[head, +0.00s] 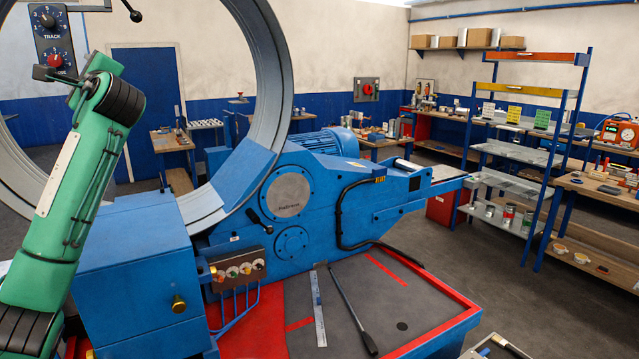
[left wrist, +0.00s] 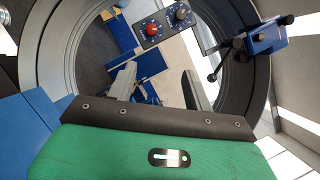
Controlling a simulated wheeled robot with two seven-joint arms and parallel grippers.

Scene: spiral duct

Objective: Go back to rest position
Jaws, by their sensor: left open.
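My left arm rises at the left of the head view. Its left gripper (head: 60,77) is at the upper left, just below a grey control panel (head: 40,42) marked TRACK, with a black dial and a red knob (head: 55,60). In the left wrist view, the left gripper (left wrist: 157,88) has its two grey fingers well apart, with nothing between them. The control panel (left wrist: 152,38) shows above the fingers there. I cannot tell the exact gap between them. My right gripper is in neither view.
The blue machine (head: 325,190) with its large grey ring (head: 285,85) fills the left and middle. The ring also surrounds the fingers' view in the left wrist picture. A lever lies on the machine's base. A shelf rack (head: 520,160) and workbenches stand at right; grey floor (head: 420,235) lies between.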

